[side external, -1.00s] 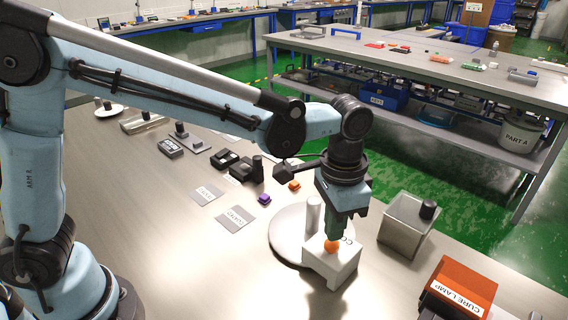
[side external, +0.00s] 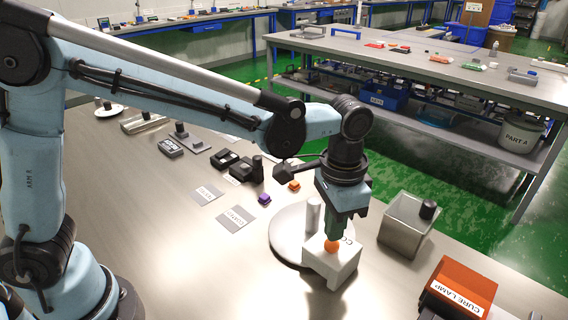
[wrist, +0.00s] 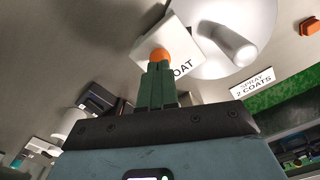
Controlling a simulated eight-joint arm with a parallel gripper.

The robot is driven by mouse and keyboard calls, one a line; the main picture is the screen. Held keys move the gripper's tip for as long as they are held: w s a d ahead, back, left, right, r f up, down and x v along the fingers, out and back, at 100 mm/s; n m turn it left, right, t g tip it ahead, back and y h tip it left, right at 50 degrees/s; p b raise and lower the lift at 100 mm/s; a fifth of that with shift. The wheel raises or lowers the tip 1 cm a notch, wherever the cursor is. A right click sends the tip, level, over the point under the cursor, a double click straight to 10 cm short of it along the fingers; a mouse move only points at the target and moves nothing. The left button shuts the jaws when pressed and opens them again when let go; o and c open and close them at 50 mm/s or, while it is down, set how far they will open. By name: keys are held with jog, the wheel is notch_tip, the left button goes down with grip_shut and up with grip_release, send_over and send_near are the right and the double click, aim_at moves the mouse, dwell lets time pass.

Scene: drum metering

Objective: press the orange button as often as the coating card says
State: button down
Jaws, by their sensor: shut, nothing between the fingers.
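The orange button (side external: 331,246) sits on a white box (side external: 333,266) lettered "COAT" in the wrist view. My gripper (side external: 333,236) is shut and empty, pointing down at the button. In the wrist view its green fingertips (wrist: 158,68) overlap the edge of the orange button (wrist: 160,55); they are at or very near its top, and I cannot tell if it is pressed down. A white card (wrist: 252,82) in the wrist view reads "SPRAY 2 COATS".
A round grey plate (side external: 284,232) with a pale cylinder (side external: 313,214) stands beside the box. A metal bin (side external: 404,228) and an orange "CURE LAMP" box (side external: 459,290) are to the right.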

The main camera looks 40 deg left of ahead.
jog(key=shift+f, duration=0.25)
jog(key=shift+f, duration=0.95)
jog(key=shift+r, duration=3.55)
jog(key=shift+f, duration=2.35)
jog(key=shift+f, duration=0.15)
